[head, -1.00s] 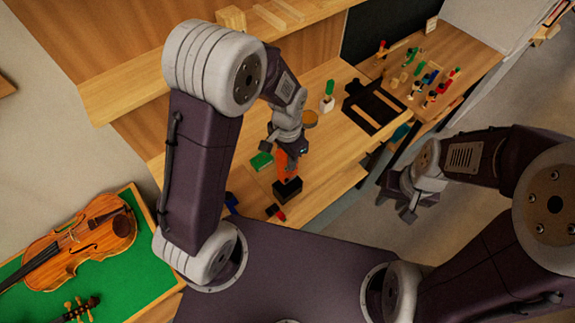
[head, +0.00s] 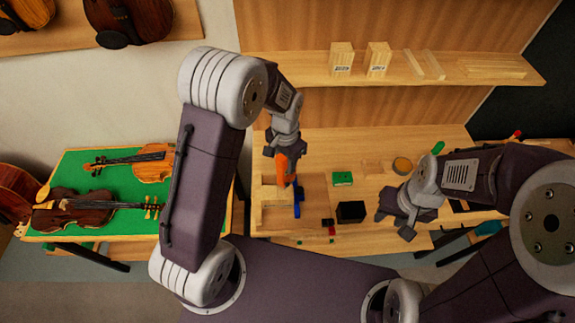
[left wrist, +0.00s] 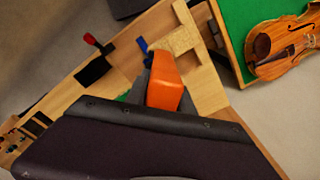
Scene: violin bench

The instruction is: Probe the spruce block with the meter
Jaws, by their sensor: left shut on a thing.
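My left gripper (head: 284,152) is shut on an orange meter (head: 287,168), which points down over the left part of the bench. The meter also shows large in the left wrist view (left wrist: 168,85). A pale wood block (left wrist: 179,40), which looks like the spruce block, lies just past the meter in that view, beside a blue-handled tool (head: 297,204). In the head view the meter and arm partly cover this area; I cannot tell whether the meter touches the block. My right gripper (head: 398,222) looks open and empty above the bench's right front.
A black box (head: 351,211) and a green box (head: 342,178) stand right of the meter. A red-handled tool (head: 328,223) lies near the front. Two labelled pale blocks (head: 341,58) (head: 377,58) stand on the shelf (head: 450,68). Violins lie on a green-topped table (head: 90,165) at left.

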